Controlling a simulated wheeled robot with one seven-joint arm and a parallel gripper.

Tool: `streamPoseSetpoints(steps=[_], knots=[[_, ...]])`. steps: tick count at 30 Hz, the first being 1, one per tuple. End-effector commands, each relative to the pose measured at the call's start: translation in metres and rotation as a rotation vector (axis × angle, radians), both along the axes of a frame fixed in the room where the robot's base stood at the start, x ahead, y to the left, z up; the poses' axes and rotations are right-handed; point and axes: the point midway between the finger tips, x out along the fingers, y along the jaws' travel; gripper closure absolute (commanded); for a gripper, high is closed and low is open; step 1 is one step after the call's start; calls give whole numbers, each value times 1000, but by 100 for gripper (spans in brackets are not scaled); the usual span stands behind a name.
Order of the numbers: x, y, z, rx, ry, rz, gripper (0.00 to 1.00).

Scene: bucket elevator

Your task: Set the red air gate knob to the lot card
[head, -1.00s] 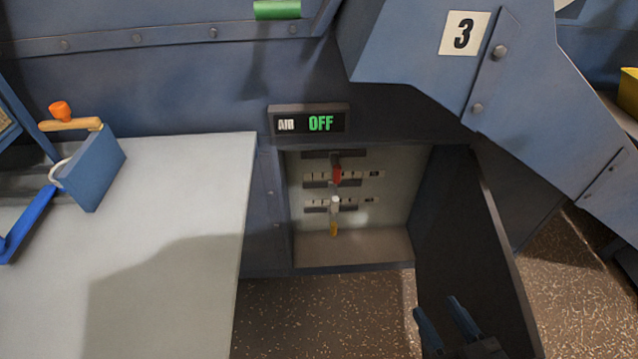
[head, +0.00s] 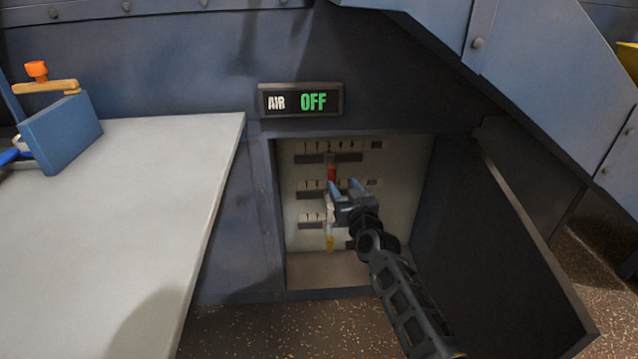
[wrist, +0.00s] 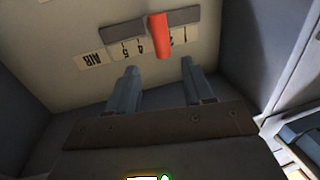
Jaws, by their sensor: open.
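The red air gate knob (head: 332,173) sits on the top scale strip inside the open cabinet. In the wrist view the red knob (wrist: 159,36) stands out from its dark slot, beyond the fingertips and roughly between them in the picture. My gripper (head: 346,186) is inside the cabinet, just below the red knob, open and empty. In the wrist view its two fingers (wrist: 157,75) are apart and not touching the knob. A white knob (head: 330,211) and a yellow knob (head: 330,243) sit below, partly hidden by my gripper. I cannot identify the lot card.
The AIR sign (head: 301,100) above the cabinet reads OFF in green. The cabinet door (head: 520,240) stands open on the right. A pale table (head: 110,220) with a blue block (head: 60,133) is on the left. Cabinet walls closely surround my gripper.

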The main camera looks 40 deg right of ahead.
Motion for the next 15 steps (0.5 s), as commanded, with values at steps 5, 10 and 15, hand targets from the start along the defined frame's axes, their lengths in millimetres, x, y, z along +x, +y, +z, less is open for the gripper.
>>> streamPoseSetpoints(steps=[5,10,15], knots=[[13,-9,2,0,-7,-5,48],[32,-16,1,1,-7,-5,48],[55,-26,0,1,-6,-4,48]])
